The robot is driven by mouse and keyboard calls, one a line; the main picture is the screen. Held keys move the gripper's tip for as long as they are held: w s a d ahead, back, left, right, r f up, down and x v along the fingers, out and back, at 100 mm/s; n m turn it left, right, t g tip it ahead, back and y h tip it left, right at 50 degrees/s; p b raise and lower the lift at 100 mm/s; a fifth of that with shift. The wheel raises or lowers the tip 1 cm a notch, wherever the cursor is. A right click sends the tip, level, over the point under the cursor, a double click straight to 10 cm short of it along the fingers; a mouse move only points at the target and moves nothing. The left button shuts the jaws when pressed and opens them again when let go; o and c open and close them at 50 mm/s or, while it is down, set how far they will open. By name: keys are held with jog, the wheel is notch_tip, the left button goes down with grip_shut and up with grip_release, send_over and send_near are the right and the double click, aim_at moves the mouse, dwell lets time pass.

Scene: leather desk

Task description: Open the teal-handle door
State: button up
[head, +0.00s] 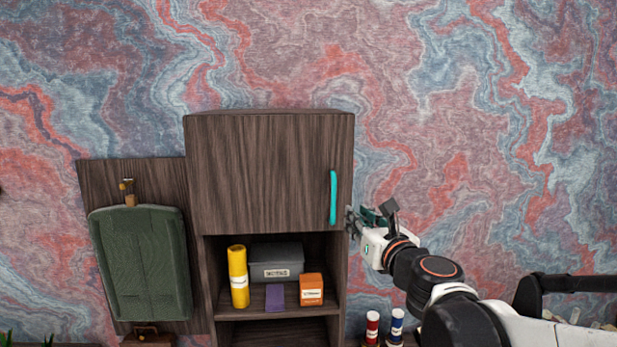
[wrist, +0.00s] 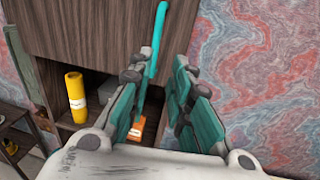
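The dark wood cabinet door (head: 262,172) is shut, flush with the front of the cabinet. Its teal handle (head: 333,198) is an upright bar near the door's right edge; it also shows in the wrist view (wrist: 157,42). My gripper (head: 357,222) is just right of the cabinet's right edge, near the height of the handle's lower end. In the wrist view, the teal-padded fingers (wrist: 155,95) are apart with nothing between them. The handle lies ahead of the fingers, and no contact is visible.
Below the door, an open shelf holds a yellow cylinder (head: 238,276), a grey box (head: 276,262), a purple item (head: 275,297) and an orange box (head: 311,289). A green bag (head: 140,262) hangs at left. Red (head: 372,328) and blue (head: 397,326) containers stand at lower right.

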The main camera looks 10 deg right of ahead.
aim_at(335, 199)
jog(key=shift+n, duration=0.4)
jog(key=w+a, duration=0.1)
jog(key=w, duration=0.3)
jog(key=w+a+p, duration=0.1)
jog(key=w, duration=0.4)
jog(key=w+a+p, duration=0.1)
jog(key=w, duration=0.3)
jog(key=shift+w+r, duration=0.15)
jog(key=shift+w, duration=0.25)
grip_shut()
